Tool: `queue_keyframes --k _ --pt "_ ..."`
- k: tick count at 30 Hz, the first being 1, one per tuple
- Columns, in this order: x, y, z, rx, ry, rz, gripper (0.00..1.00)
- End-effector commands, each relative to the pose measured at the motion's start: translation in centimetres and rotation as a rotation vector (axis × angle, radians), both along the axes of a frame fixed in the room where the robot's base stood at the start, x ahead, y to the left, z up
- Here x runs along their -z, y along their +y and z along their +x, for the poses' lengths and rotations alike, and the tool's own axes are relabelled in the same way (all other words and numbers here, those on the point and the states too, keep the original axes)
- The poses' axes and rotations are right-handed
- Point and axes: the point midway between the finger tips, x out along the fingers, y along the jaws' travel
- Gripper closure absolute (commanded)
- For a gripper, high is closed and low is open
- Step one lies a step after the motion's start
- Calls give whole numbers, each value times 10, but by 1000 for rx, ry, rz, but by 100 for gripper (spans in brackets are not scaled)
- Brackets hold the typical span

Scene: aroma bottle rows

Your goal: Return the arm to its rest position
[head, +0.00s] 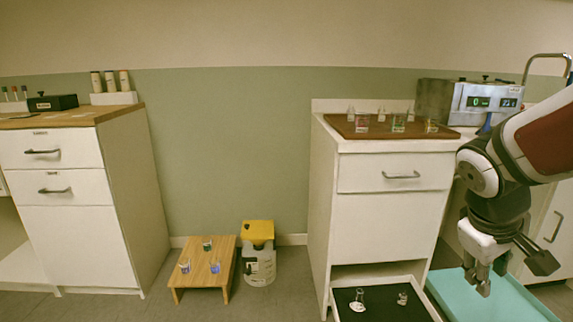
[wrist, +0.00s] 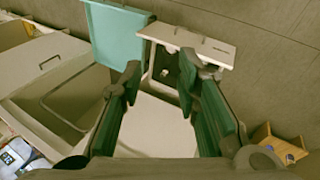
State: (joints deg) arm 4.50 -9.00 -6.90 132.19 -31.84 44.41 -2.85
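My gripper (head: 513,275) hangs pointing down at the right of the head view, in front of the right cabinet's side and above the teal panel (head: 490,300). Its fingers are spread and nothing shows between them. In the wrist view my gripper (wrist: 158,78) also shows its two dark green finger pads apart with an empty gap. My arm comes in from the right edge, bent at the elbow.
A pulled-out low drawer (head: 400,281) with a dark lining holds glassware close to my gripper. A small wooden table (head: 205,258) bears several bottles beside a yellow-lidded jug (head: 258,265). A device (head: 487,103) stands on the right counter. Floor between the cabinets is partly clear.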

Motion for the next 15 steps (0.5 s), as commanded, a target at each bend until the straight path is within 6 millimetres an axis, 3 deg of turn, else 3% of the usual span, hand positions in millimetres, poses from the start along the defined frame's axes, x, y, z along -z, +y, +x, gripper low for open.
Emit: queue_keyframes --k 3,9,15 --pt "-13 34 -49 80 1 89 70" --pt "-19 88 -128 177 43 242 70" --pt "-17 126 -183 218 89 351 70"
